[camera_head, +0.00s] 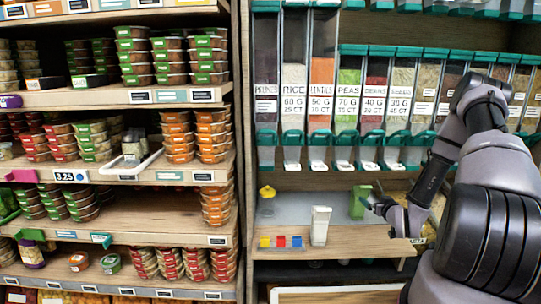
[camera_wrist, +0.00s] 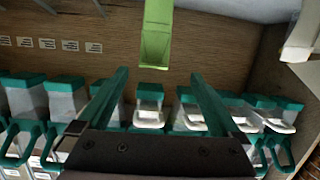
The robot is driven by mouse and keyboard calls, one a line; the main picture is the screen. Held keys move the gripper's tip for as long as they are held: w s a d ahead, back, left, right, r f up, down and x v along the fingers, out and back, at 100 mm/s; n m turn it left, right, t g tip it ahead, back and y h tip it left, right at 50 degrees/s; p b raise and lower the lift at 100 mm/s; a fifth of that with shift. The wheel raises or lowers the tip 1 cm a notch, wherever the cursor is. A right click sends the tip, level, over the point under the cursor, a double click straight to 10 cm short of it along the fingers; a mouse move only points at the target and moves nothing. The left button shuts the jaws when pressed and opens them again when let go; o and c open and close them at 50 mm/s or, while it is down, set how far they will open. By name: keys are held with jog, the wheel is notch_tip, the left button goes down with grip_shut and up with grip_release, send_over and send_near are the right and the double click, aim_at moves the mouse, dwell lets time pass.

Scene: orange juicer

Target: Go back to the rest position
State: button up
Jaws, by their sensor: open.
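My gripper (camera_head: 373,204) is at the right of the counter in the head view, close to the right side of a green container (camera_head: 360,201). In the wrist view, the two teal fingers of my gripper (camera_wrist: 158,74) stand apart with nothing between them. The green container (camera_wrist: 157,35) shows above and beyond the fingertips there, apart from them. My arm reaches in from the right side of the head view.
A white container (camera_head: 320,226) stands left of the green one on the counter (camera_head: 365,243). A yellow item (camera_head: 267,192) and small coloured blocks (camera_head: 281,242) are further left. Dispensers (camera_head: 293,85) hang above. Stocked shelves (camera_head: 120,97) fill the left.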

notch_tip(320, 180, up, 10)
jog(key=w+f+g, duration=0.1)
jog(key=w+g, duration=0.1)
jog(key=w, duration=0.1)
jog(key=s+a+r+m+g+h, duration=0.15)
jog(key=s+r, duration=0.25)
jog(key=r, duration=0.7)
jog(key=s+a+r+m+g, duration=0.15)
jog(key=s+r, duration=0.25)
jog(key=r, duration=0.6)
jog(key=s+a+r+g+y, duration=0.1)
jog(key=s+a+r, duration=0.3)
jog(key=s, duration=0.5)
jog(key=s+a+r+m+g+y, duration=0.1)
jog(key=s+a+r, duration=0.3)
jog(key=s, duration=0.6)
jog(key=s+a+r+m+g+y, duration=0.1)
jog(key=s+a+r, duration=0.3)
jog(key=s, duration=0.5)
jog(key=shift+s+r, duration=0.25)
jog(key=shift+r, duration=0.05)
